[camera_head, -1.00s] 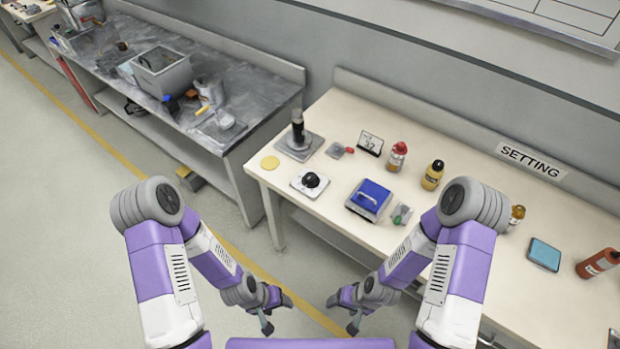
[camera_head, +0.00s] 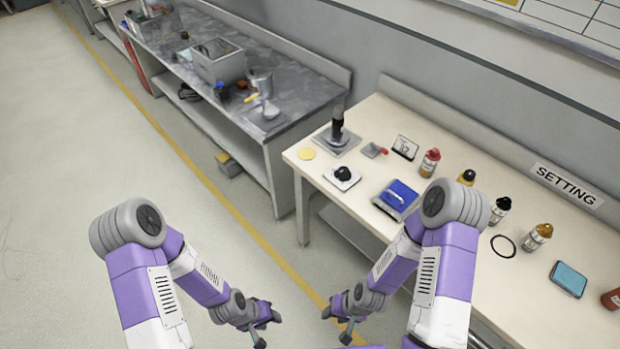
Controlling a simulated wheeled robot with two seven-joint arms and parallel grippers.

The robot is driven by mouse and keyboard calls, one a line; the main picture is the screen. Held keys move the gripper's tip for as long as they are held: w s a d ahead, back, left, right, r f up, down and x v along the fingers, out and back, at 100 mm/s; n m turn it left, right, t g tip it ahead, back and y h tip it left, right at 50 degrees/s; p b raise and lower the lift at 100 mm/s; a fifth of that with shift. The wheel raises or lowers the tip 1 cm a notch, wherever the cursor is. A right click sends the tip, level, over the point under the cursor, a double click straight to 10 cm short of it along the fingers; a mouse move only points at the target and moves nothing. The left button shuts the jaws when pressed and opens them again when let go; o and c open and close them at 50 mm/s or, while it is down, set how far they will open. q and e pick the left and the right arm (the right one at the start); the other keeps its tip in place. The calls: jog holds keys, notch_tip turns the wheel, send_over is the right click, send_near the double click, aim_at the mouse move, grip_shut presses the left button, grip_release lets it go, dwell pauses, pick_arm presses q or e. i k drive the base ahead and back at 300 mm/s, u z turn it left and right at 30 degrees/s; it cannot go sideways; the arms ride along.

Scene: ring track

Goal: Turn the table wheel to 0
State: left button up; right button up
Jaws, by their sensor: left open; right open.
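A round black knob on a white plate (camera_head: 343,174) sits near the left end of the cream table (camera_head: 490,270); it is the thing most like a wheel, and its marks are too small to read. Behind it, a small display (camera_head: 405,147) stands on the table, its figures blurred. A tall black handle (camera_head: 337,124) stands upright on a grey square plate. My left gripper (camera_head: 269,328) is open and empty over the floor. My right gripper (camera_head: 334,328) is open and empty, also over the floor in front of the table. Both are well apart from the knob.
A blue-topped box (camera_head: 398,198), several bottles, a black ring (camera_head: 503,246) and a blue pad (camera_head: 568,279) lie along the table. A yellow disc (camera_head: 307,154) is at its left corner. A grey workbench (camera_head: 290,93) stands left, beyond a gap. The floor at left is clear.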

aim_at(343, 173)
jog(key=z, duration=1.35)
jog(key=k, duration=0.1)
jog(key=u, duration=2)
jog(key=i, duration=0.7)
jog(key=z, duration=0.65)
